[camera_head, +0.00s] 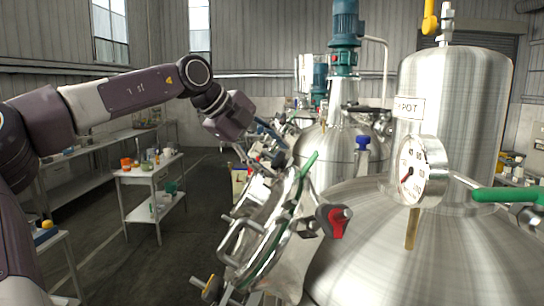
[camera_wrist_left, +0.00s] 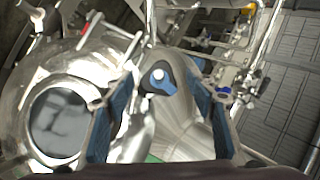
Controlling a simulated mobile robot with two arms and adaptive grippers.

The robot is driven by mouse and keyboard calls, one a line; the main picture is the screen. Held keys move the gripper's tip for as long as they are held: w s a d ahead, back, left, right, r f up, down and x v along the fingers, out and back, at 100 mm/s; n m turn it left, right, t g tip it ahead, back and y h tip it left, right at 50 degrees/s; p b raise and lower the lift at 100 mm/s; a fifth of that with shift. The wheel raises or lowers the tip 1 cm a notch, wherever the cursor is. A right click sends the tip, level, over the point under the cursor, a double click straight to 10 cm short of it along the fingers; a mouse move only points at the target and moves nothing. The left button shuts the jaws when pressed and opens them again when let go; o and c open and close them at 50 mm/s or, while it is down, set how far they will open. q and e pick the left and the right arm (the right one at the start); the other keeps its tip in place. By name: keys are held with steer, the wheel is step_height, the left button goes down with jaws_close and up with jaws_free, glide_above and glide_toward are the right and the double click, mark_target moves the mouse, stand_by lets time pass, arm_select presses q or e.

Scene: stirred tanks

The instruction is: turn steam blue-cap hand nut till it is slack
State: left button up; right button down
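A blue-capped hand nut (camera_wrist_left: 158,78) with a pale round centre shows in the left wrist view, between and beyond my finger pads. I see no clear gap or contact between pads and nut. My left gripper (camera_head: 277,148) is open, its fingers apart, over the open-lidded tank's fittings in the head view. The nut between the fingers is not clear there. Another blue cap (camera_head: 362,143) stands on the tank behind, right of my gripper. I cannot read a steam label on either. My right gripper is out of view.
A large steel vessel (camera_head: 450,110) with a pressure gauge (camera_head: 422,171) fills the right. A tilted round lid (camera_head: 268,235) with handles and a red-capped knob (camera_head: 336,222) stand in front. A small cart (camera_head: 152,180) with bottles is at left; the floor between is clear.

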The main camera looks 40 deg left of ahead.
arm_select(q)
steer(key=v, duration=1.2)
steer(key=shift+f, duration=0.1)
